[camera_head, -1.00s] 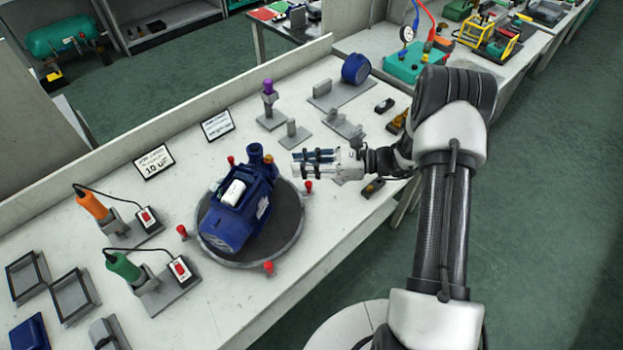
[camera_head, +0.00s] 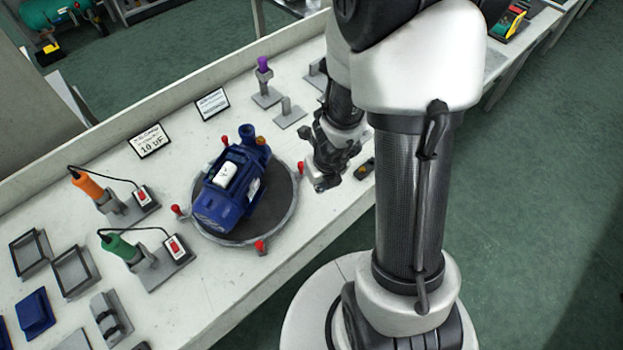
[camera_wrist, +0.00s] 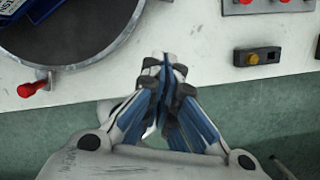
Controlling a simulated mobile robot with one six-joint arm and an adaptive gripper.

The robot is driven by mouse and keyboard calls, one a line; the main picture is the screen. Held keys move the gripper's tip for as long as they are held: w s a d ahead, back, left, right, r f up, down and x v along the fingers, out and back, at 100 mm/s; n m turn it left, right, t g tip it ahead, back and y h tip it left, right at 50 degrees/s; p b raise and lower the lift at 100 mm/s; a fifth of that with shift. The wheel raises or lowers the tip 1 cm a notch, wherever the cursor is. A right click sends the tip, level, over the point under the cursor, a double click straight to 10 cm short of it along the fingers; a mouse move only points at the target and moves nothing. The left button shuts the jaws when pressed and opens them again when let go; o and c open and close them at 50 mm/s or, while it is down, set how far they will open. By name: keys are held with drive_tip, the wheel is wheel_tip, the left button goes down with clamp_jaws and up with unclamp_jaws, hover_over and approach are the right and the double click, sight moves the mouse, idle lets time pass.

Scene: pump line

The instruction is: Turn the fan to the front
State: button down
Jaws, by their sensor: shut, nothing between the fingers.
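A blue pump (camera_head: 234,186) with a white box on its side lies on a round dark turntable (camera_head: 272,205) with red-knobbed pegs around its rim. The pump's broad round end, which looks like the fan cover (camera_head: 214,212), points toward the lower left, near the table's front side. The ports are at the far end. My gripper (camera_head: 320,186) is to the right of the turntable, apart from it and pointing down. In the wrist view my gripper (camera_wrist: 165,64) is shut and empty near the table's front edge. The turntable rim (camera_wrist: 100,60) and one red peg (camera_wrist: 32,88) are left of it.
Orange (camera_head: 88,185) and green (camera_head: 117,245) tools stand in holders left of the turntable. A stand with a purple top (camera_head: 263,64) and sign cards (camera_head: 149,140) are behind. My arm hides the table's right part. Bare tabletop lies in front of the turntable.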

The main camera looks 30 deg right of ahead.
drive_tip(key=b+x, duration=0.7)
drive_tip(key=x, duration=0.2)
drive_tip(key=shift+s, duration=0.1)
drive_tip(key=shift+w+f, duration=0.15)
drive_tip(key=shift+w, duration=0.2)
drive_tip(key=w+p, duration=0.2)
drive_tip(key=shift+w+r+p, duration=0.2)
drive_tip(key=shift+r+p, duration=0.1)
drive_tip(key=shift+p, duration=0.1)
drive_tip(key=shift+w+d+f+p, duration=0.1)
drive_tip(key=shift+w+f+p, duration=0.15)
drive_tip(key=shift+w, duration=0.3)
drive_tip(key=shift+w+r, duration=0.1)
